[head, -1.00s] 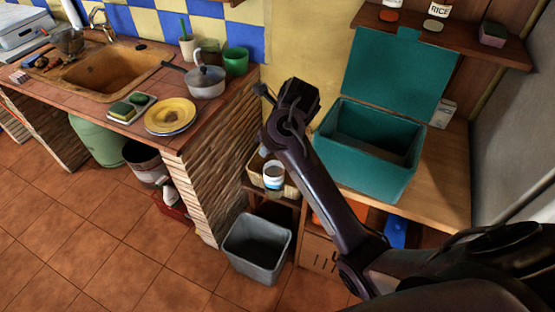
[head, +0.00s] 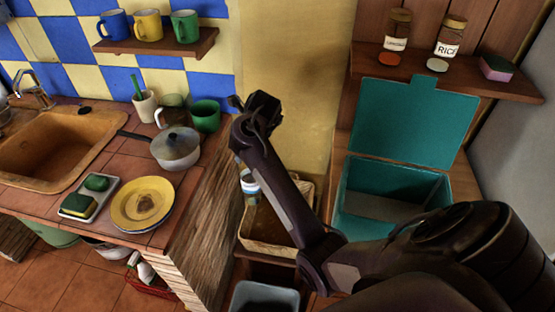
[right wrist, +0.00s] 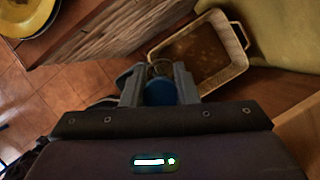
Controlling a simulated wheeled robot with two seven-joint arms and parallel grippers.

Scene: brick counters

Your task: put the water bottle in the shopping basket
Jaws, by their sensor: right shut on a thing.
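The head view mostly hides that gripper behind my arm. The wicker shopping basket (head: 274,248) stands low between the brick counter and the wooden unit. In the right wrist view the basket (right wrist: 238,62) is open, with handles, just beyond and right of the bottle. My left gripper is out of view.
The brick counter (head: 190,240) rises left of the basket, with plates (head: 142,204) and a pot (head: 176,148) on it. A teal open box (head: 345,205) stands to the right. A grey bin (head: 264,297) is below the basket. A shelf (head: 440,78) holds jars above.

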